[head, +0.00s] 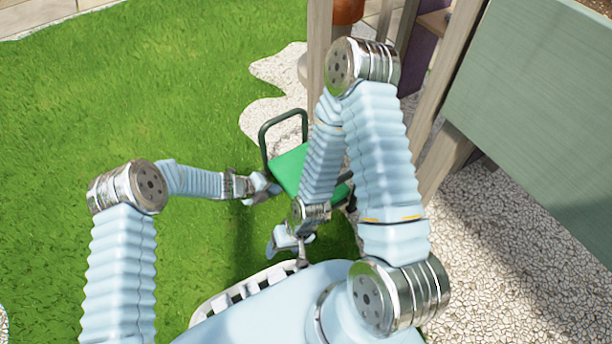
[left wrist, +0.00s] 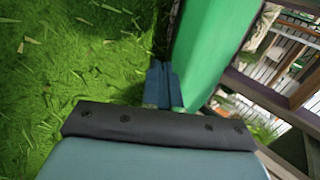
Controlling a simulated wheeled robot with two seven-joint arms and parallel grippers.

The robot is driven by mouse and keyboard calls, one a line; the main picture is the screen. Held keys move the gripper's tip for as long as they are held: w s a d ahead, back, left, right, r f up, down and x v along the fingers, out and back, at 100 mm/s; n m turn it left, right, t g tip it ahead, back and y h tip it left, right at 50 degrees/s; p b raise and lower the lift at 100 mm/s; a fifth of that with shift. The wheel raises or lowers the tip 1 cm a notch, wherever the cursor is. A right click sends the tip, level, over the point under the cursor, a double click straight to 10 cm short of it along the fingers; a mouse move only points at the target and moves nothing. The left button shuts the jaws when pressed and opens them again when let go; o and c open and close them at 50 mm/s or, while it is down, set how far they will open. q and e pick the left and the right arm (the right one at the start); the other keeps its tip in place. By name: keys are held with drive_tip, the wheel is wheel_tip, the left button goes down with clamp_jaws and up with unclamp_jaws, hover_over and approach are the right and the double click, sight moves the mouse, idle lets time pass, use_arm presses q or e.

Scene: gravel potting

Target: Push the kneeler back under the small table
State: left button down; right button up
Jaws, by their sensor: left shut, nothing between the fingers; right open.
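The kneeler has a green pad (head: 287,168) and a dark green tubular handle (head: 284,118). It stands at the edge of the grass, partly hidden behind my right arm. My left gripper (head: 263,188) is shut and empty, right beside the pad's near left edge. In the left wrist view its closed fingers (left wrist: 162,84) are against or very close to the green pad (left wrist: 212,45); I cannot tell if they touch. My right gripper (head: 290,252) is open and empty, nearer to me than the kneeler. Wooden posts (head: 318,55) behind the kneeler seem to belong to the small table, whose top is not clearly visible.
A terracotta pot (head: 348,10) shows at the top between the posts. A large grey-green panel (head: 550,90) fills the right side above pale gravel paving (head: 490,260). Open grass (head: 150,100) lies on the left. A white slatted basket-like thing (head: 240,293) is close in front of me.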

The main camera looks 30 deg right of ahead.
sight(285, 180)
use_arm(q)
drive_tip(key=shift+d, duration=2.55)
drive_tip(key=shift+w+d, duration=0.25)
drive_tip(key=shift+d, duration=1.3)
drive_tip(key=shift+w+d, duration=0.2)
drive_tip(key=shift+d, duration=1.35)
drive_tip(key=shift+a+r+p, duration=0.45)
drive_tip(key=shift+a+p, duration=0.3)
drive_tip(key=shift+a, duration=0.1)
drive_tip(key=a+p, duration=0.2)
drive_tip(key=a, duration=0.1)
drive_tip(key=shift+s+r, duration=0.15)
drive_tip(key=shift+r, duration=0.2)
drive_tip(key=shift+s+a+r+p, duration=0.15)
drive_tip(key=shift+a+p, duration=0.4)
drive_tip(key=shift+a, duration=0.7)
